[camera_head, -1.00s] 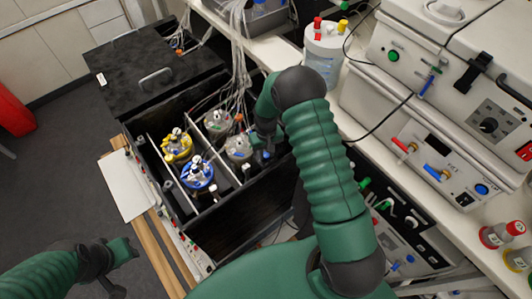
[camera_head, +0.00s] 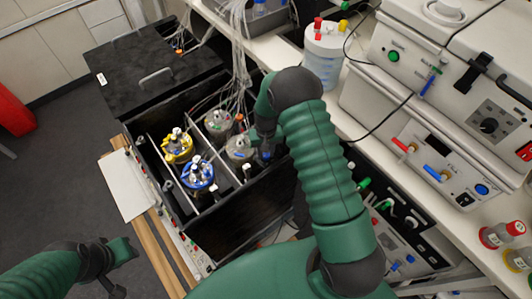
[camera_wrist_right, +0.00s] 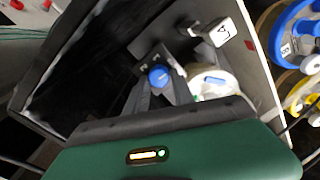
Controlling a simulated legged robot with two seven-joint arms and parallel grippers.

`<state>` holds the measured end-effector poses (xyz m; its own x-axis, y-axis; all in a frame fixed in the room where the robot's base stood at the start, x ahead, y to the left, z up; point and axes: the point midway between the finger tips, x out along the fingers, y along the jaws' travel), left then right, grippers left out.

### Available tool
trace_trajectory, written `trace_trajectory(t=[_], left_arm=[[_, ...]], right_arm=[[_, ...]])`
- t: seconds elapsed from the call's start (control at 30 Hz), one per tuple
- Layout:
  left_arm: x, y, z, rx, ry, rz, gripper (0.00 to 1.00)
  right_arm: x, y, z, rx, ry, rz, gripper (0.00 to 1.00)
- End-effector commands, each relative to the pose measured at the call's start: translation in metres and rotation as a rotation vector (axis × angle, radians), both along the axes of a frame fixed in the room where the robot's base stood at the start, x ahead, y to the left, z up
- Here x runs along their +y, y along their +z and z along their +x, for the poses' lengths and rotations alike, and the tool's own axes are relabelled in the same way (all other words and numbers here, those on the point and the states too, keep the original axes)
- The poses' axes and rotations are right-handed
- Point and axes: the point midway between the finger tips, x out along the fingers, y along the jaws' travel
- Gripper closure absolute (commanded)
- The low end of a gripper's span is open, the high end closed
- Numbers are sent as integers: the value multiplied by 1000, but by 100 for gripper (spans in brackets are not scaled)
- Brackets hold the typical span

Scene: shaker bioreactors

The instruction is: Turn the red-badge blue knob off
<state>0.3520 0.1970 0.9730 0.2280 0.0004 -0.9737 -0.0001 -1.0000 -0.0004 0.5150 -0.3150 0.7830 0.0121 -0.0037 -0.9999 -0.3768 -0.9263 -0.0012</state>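A blue knob (camera_wrist_right: 158,75) sits on a dark bracket inside the black box, in the right wrist view. My right gripper (camera_wrist_right: 160,88) has its two grey fingers apart, one on each side of the knob. I cannot tell whether they touch it. In the head view my right gripper (camera_head: 264,140) reaches down into the right side of the box, and the knob is hard to make out there. A small red mark (camera_wrist_right: 248,45) shows on the pale box edge; I cannot tell if it is the badge. My left gripper (camera_head: 118,258) hangs at lower left, away from the box.
Clear-lidded vessels with yellow (camera_head: 178,147) and blue (camera_head: 198,173) rings stand in the black box (camera_head: 225,222), with tubes and posts close by. The bench with instruments (camera_head: 440,150) lies to the right.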

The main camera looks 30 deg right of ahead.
Motion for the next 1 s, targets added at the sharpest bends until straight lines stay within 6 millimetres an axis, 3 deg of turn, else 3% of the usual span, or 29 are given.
trace_trajectory(t=[0.13, 0.4, 0.53, 0.67, 1.0], left_arm=[[0, 0, 0, 0, 0, 0, 66], [0, 0, 0, 0, 0, 0, 66], [0, 0, 0, 0, 0, 0, 66], [0, -1, 0, 0, 0, 0, 66], [0, -3, 0, 0, 0, 0, 66]], right_arm=[[0, 0, -1, 4, 0, 2, 52], [1, -1, -4, 10, 1, 3, 52], [1, 10, -2, 6, 1, 3, 52], [1, 40, -2, 5, 1, 2, 52], [0, 136, -2, 6, 1, 2, 52]])
